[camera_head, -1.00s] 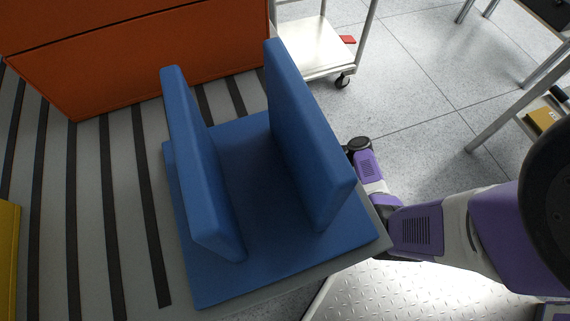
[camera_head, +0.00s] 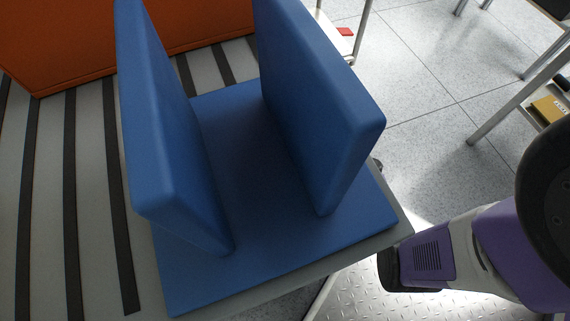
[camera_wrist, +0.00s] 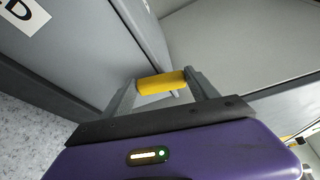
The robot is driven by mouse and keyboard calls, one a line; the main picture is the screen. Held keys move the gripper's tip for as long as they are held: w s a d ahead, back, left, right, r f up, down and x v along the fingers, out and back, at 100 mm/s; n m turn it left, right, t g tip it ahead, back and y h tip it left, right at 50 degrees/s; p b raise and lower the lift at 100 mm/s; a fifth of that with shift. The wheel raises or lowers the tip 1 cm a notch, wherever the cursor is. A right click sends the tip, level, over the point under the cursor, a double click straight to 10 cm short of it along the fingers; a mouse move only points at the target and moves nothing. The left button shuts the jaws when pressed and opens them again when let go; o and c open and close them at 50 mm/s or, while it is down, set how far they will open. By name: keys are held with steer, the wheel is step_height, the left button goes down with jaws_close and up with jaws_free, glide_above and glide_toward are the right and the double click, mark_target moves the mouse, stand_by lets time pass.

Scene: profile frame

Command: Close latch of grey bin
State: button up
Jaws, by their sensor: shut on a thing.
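My gripper (camera_wrist: 163,86) shows in the wrist view, its two grey fingers closed on the ends of a short yellow cylindrical bar (camera_wrist: 160,83). A grey panel (camera_wrist: 85,45) with a white label bearing a letter "D" stands on the left, close to the left finger. A wide grey surface (camera_wrist: 250,45) lies to the right behind the bar. I cannot tell which grey part is the bin, or whether the yellow bar is its latch. The gripper is hidden in the head view, where my arm reaches down behind the corner of the blue-topped surface.
A blue stand (camera_head: 240,170) with two upright plates sits on a grey surface with dark stripes (camera_head: 95,190). An orange box (camera_head: 60,45) stands behind it. A table leg (camera_head: 510,110) stands on the right. Tiled floor (camera_head: 430,60) lies open between.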

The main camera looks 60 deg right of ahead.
steer(key=shift+s+a+f+n+t+b, duration=0.15)
steer(key=shift+n+t+b, duration=0.1)
steer(key=shift+n+b, duration=0.25)
steer(key=shift+s+f+n+t+b, duration=0.15)
steer(key=shift+n+t+b, duration=0.1)
steer(key=shift+n+b, duration=0.25)
steer(key=shift+r, duration=0.1)
steer(key=o, duration=1.4)
steer(key=shift+c, duration=0.2)
steer(key=v, duration=0.7)
steer(key=shift+s+d, duration=0.25)
steer(key=shift+s, duration=0.05)
